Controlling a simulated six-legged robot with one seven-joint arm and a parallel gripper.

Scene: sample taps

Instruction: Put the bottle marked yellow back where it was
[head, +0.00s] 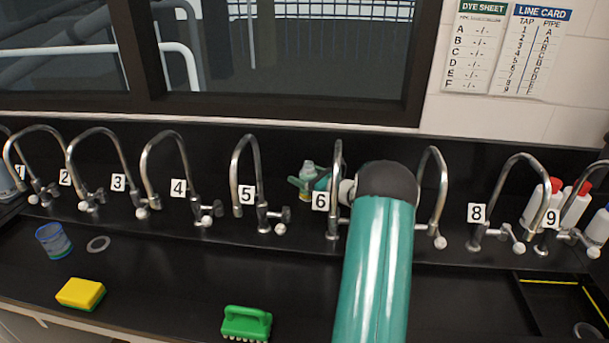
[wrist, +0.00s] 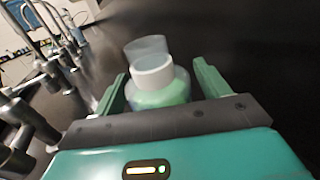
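A bottle with a white cap and pale green body (wrist: 158,84) is between the fingers of my gripper (wrist: 160,88) in the wrist view. In the head view my gripper (head: 309,184) is beside tap 6, partly behind the tap and my arm, with the bottle (head: 308,169) showing small between the fingers. Red-capped white bottles (head: 574,206) stand at the right behind tap 9.
Several curved taps, such as tap 5 (head: 236,170), line the black counter. A blue-rimmed cup (head: 53,241), yellow sponge (head: 80,293) and green brush (head: 246,323) lie in front. A yellow-lined tray (head: 548,282) is at right. A clear vessel (wrist: 146,47) stands beyond the bottle.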

